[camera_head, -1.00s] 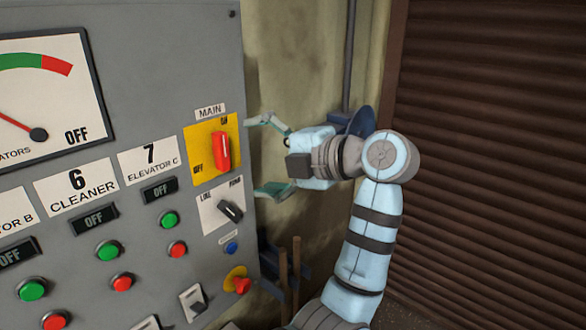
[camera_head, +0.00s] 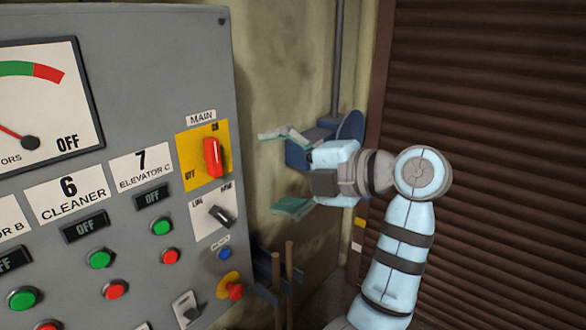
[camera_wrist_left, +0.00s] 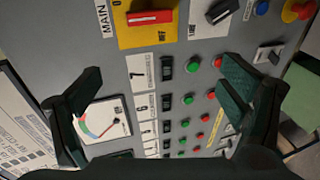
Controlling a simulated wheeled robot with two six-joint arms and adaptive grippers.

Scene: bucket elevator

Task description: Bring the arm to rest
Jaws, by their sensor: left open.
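My left gripper (camera_head: 276,172) is open and empty, to the right of the grey control panel (camera_head: 110,140) and apart from it in the head view. Its two fingers also frame the panel from either side in the left wrist view (camera_wrist_left: 162,92). My left arm (camera_head: 403,235) rises from the bottom and bends at the elbow toward the panel. The red main switch (camera_head: 212,157) on its yellow plate stands near upright, toward the upper mark; it also shows in the wrist view (camera_wrist_left: 150,17). My right gripper is in neither view.
A brown ribbed shutter (camera_head: 500,140) fills the right side, close behind my arm. A vertical pipe (camera_head: 337,60) runs down the stained wall (camera_head: 285,60). A black selector (camera_head: 222,216), a red knob (camera_head: 235,291) and several buttons project from the panel. Wooden handles (camera_head: 289,285) stand below my gripper.

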